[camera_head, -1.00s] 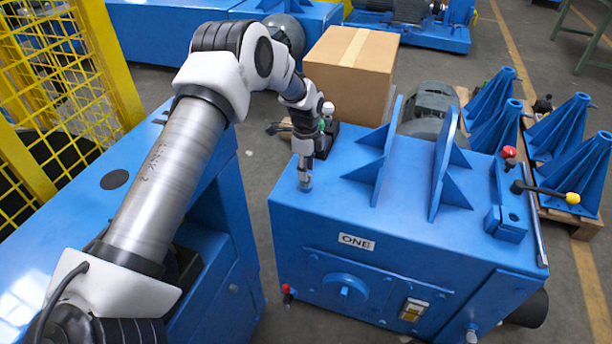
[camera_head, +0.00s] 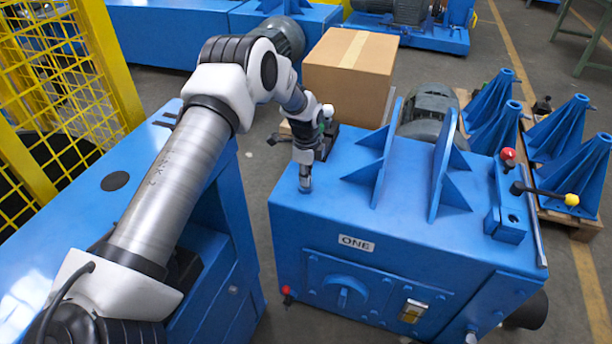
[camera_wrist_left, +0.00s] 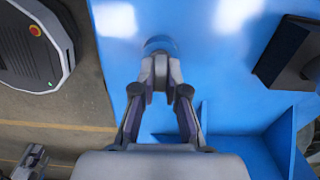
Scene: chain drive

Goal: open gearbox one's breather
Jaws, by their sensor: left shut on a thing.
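Gearbox one (camera_head: 300,220) is the blue box with the ONE label (camera_head: 357,243) on its front. My left gripper (camera_head: 305,184) points down at the left part of its top face. The left wrist view shows the fingers (camera_wrist_left: 160,72) closed together on the breather (camera_wrist_left: 160,45), a small rounded blue-grey cap on the blue top. Most of the breather is hidden by the fingertips. My right gripper is not in view.
Upright blue brackets (camera_head: 375,170) stand on the gearbox top, right of my gripper. A lever with a yellow knob (camera_head: 572,199) and a red knob (camera_head: 508,153) are at its right end. A cardboard box (camera_head: 350,65) stands behind. A yellow mesh guard (camera_head: 60,90) is at left.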

